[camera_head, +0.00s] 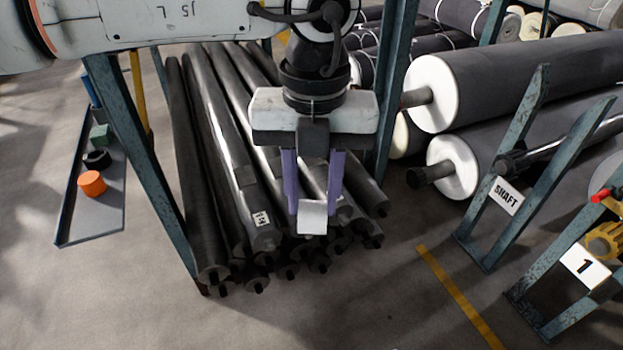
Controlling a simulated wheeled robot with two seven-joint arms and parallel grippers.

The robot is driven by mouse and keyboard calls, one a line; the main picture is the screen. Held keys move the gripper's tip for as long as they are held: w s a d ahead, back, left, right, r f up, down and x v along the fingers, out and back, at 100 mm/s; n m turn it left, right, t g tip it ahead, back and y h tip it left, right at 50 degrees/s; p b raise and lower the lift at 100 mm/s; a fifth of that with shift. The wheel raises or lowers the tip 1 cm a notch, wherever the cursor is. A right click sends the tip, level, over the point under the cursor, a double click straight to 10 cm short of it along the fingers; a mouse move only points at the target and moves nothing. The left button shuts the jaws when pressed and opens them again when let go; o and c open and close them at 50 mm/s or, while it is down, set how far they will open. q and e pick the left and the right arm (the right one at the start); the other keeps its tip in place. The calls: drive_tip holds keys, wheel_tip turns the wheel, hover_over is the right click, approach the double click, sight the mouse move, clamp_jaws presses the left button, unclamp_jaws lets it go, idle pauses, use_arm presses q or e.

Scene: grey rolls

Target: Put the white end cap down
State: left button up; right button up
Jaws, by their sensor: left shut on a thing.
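My left gripper (312,205) comes down in the middle of the head view, with its two purple fingers pointing down. It is shut on the white end cap (313,218), which sits between the fingertips. The cap shows as a small pale block. Behind and below it in the picture lies a stack of dark grey rolls (215,150); I cannot tell whether the cap touches them. My right gripper is not in view.
A grey tray (98,222) at the left holds an orange cylinder (91,183), a black ring (96,159) and a green block (99,136). Blue posts (140,150) stand beside the stack.

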use_arm(q)
drive_tip(key=shift+w+a+f+m, duration=0.1)
drive_tip(key=shift+a+f+m, duration=0.1)
drive_tip(key=shift+a+m, duration=0.45)
drive_tip(key=s+a+f+m, duration=0.2)
drive_tip(key=a+m, duration=0.5)
drive_tip(key=m, duration=0.4)
drive_tip(key=s+a+f+m, duration=0.1)
drive_tip(key=a+f+m, duration=0.3)
drive_tip(key=a+m, duration=0.3)
drive_tip(key=s+a+f+m, duration=0.2)
drive_tip(key=a+m, duration=0.5)
drive_tip(key=m, duration=0.8)
drive_tip(key=shift+s+a+f, duration=0.2)
drive_tip(key=shift+s+f, duration=0.1)
drive_tip(key=shift+f, duration=0.2)
drive_tip(key=shift+w+a+r+m, duration=0.1)
drive_tip(key=shift+r+m, duration=0.05)
drive_tip(key=shift+m, duration=0.1)
